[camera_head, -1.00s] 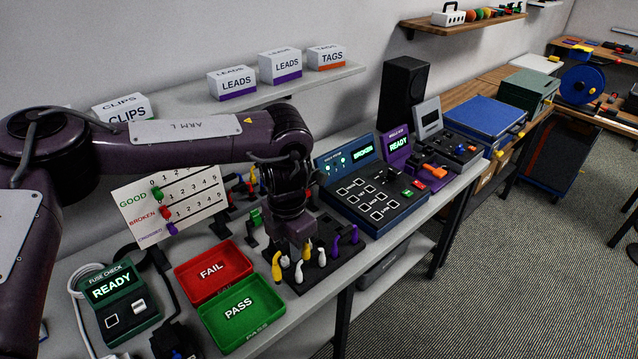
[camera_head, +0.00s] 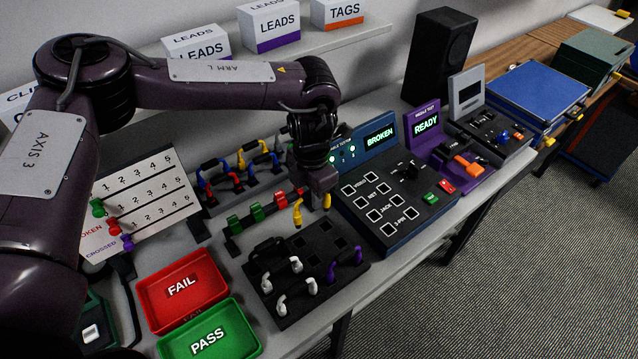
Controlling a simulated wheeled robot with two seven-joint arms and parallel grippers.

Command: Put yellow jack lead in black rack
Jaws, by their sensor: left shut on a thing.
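My left gripper (camera_head: 317,190) is shut on the yellow jack lead (camera_head: 298,213). One yellow end hangs left of the fingers and another shows just to their right; its middle is hidden by the gripper. The lead is above the back edge of a black slotted block (camera_head: 318,292), which holds white, purple and black leads. Just behind and left is a low dark rail with green clips (camera_head: 257,212) and red clips (camera_head: 281,199); its right end is hidden by the gripper. I cannot tell which holder is the black rack. My right gripper is not in view.
A dark rack of blue, red and yellow leads (camera_head: 239,179) stands behind the rail. The cable tester (camera_head: 381,139) at right reads BROKEN. A red FAIL tray (camera_head: 151,290) and green PASS tray (camera_head: 231,318) lie front left. A shelf with boxes is behind.

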